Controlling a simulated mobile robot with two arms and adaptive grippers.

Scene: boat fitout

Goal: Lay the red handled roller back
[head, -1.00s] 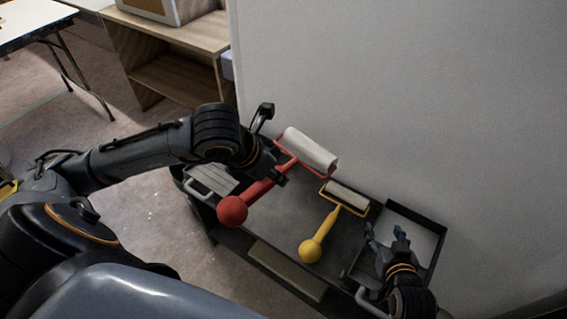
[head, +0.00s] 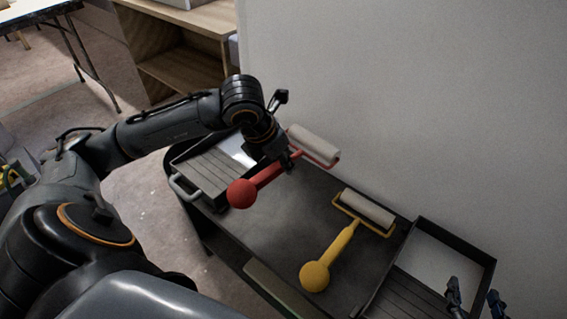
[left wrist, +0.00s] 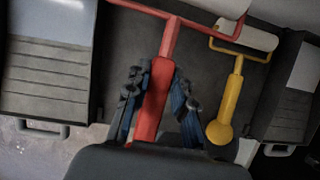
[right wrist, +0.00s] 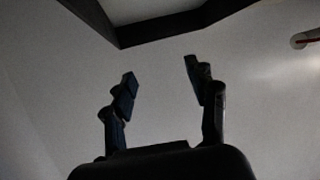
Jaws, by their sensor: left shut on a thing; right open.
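The red handled roller (head: 268,177) has a red ball end and a white sleeve. My left gripper (head: 284,160) is shut on its handle, which also shows between the fingers in the left wrist view (left wrist: 153,100). The roller appears held above the dark table (head: 270,235), between the left tray and the yellow roller. My right gripper (head: 474,300) is open and empty at the lower right of the head view, by the right tray. In the right wrist view its fingers (right wrist: 160,90) are apart with nothing between them.
A yellow roller (head: 343,240) lies on the table. A paint tray (head: 205,175) stands at the table's left end, another tray (head: 440,262) at its right. A pale wall (head: 400,100) rises behind. A wooden shelf unit (head: 180,65) stands at the back left.

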